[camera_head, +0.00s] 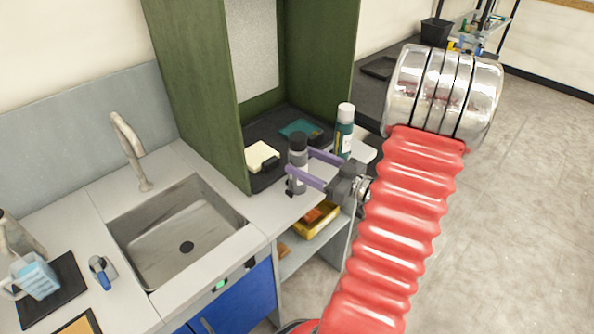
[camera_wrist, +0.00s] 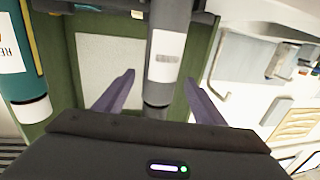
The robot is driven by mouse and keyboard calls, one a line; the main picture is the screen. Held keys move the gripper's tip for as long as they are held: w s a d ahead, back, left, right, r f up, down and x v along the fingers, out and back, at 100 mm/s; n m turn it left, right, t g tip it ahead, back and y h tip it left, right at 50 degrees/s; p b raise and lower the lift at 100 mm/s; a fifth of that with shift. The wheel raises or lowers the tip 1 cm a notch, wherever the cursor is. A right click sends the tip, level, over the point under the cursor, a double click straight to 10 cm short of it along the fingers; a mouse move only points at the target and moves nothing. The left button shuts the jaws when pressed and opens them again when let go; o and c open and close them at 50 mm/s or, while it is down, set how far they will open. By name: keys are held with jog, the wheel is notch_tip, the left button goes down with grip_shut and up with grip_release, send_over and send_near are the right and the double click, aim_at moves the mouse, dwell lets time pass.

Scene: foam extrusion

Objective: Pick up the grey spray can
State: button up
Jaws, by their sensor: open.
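The grey spray can (camera_head: 298,171) has a dark cap and a pale label and stands upright on the counter, in front of the green cabinet. It also shows in the wrist view (camera_wrist: 168,50), upside down in that picture. My gripper (camera_head: 302,162) has purple fingers and is open, reaching in from the right at the can. In the wrist view its fingers (camera_wrist: 163,92) lie on either side of the can, with gaps showing. I cannot tell whether either finger touches it.
A teal spray can with a white cap (camera_head: 344,132) stands close behind my gripper. A yellowish block (camera_head: 261,156) lies left of the grey can. The sink (camera_head: 180,232) is at the left. A yellow bin (camera_head: 316,220) sits on the shelf below.

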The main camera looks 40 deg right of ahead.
jog(key=shift+w+a, duration=0.15)
jog(key=shift+w, duration=0.5)
jog(key=shift+w, duration=0.15)
jog(key=shift+f+x, duration=0.2)
jog(key=shift+x, duration=2.3)
jog(key=c, duration=1.4)
